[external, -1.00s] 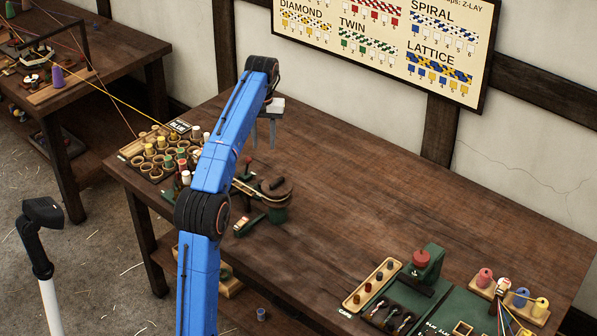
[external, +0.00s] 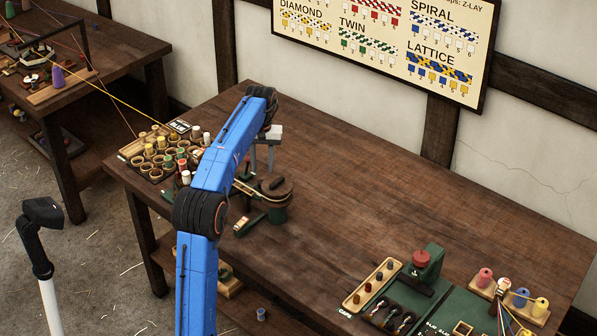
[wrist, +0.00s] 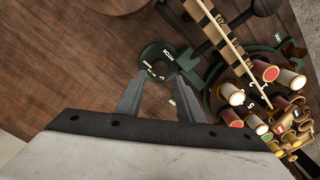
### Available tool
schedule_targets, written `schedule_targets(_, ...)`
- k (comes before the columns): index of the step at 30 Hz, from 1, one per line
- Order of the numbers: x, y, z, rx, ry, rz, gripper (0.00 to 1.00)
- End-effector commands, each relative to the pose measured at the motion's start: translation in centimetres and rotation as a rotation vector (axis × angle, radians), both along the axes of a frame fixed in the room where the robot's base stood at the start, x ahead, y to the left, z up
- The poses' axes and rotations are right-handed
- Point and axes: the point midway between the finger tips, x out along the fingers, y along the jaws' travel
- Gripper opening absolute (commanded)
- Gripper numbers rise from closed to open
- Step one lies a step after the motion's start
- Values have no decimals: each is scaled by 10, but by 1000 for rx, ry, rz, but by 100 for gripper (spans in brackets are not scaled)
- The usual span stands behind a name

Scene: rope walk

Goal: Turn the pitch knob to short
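In the wrist view a round dark-green dial plate (wrist: 165,52) carries the word PITCH and small pale marks. The knob itself and its setting are too small and partly covered to make out. My gripper (wrist: 160,78) has two grey fingers apart with nothing between them, their tips over the near edge of the dial plate. In the external view my gripper (external: 263,160) points down above the back of the green rope machine (external: 277,212). The dial is not clear there, behind my fingers and arm.
A rack of bobbins and cups (external: 165,150) stands left of the machine, close to my arm. A long caps tray (external: 368,287) and a green press (external: 424,265) stand at the right front. The table middle is clear.

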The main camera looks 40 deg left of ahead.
Motion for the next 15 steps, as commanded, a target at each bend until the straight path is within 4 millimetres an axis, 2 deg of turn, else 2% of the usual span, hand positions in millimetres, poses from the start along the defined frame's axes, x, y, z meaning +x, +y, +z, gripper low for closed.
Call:
schedule_targets(7,-1,0,-40,-1,1,0,34)
schedule_targets(15,-1,1,-59,1,-1,0,34)
